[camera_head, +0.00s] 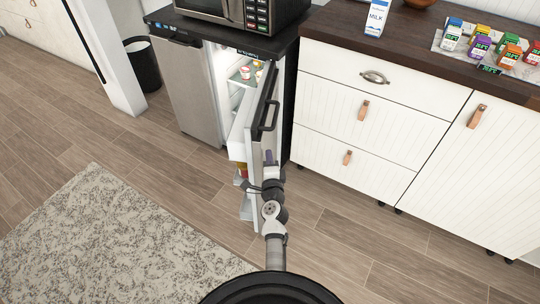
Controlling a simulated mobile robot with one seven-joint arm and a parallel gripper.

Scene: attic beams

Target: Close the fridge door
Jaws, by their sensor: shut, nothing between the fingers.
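The fridge (190,90) is a low grey unit with a dark top, standing left of the white drawers. Its right-hand door (257,128) stands wide open, swung out toward me and seen nearly edge-on. A black handle (268,108) is on the door's outer face, and door shelves with a few items show on its inner side. The lit interior (238,75) holds small items on a glass shelf. My gripper (268,176) is shut and empty, by the lower part of the open door. My arm partly hides it, so I cannot tell whether it touches the door.
A microwave (240,14) stands on the fridge top. White drawers (365,105) and a counter with a milk carton (378,17) and several small cartons are at right. A black bin (142,64) and a rug (110,240) are at left. Wood floor is clear between.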

